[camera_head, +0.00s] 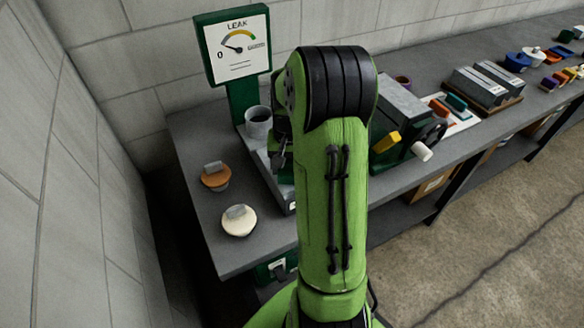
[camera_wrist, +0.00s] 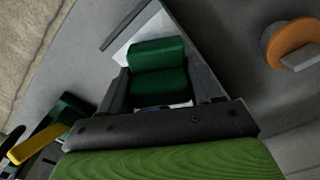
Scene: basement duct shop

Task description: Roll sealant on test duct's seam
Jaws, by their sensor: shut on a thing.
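In the wrist view, my gripper (camera_wrist: 163,92) is shut on a green block-like thing (camera_wrist: 157,62), with one dark finger on each side. Its lower end is hidden between the fingers. It is over a pale surface with a grey rim (camera_wrist: 138,22). In the head view my green arm hides most of the gripper and the held thing. A grey tray-like base (camera_head: 262,162) with a grey cup (camera_head: 258,122) is left of the arm. I cannot make out the test duct, its seam or any sealant for certain.
A leak gauge (camera_head: 237,45) stands at the back of the bench (camera_head: 190,130). An orange-brown lidded pot (camera_head: 215,180) and a cream one (camera_head: 238,222) stand at the left. A green machine with a yellow handle (camera_head: 386,141) is right of my arm. Grey boxes (camera_head: 482,88) lie farther right.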

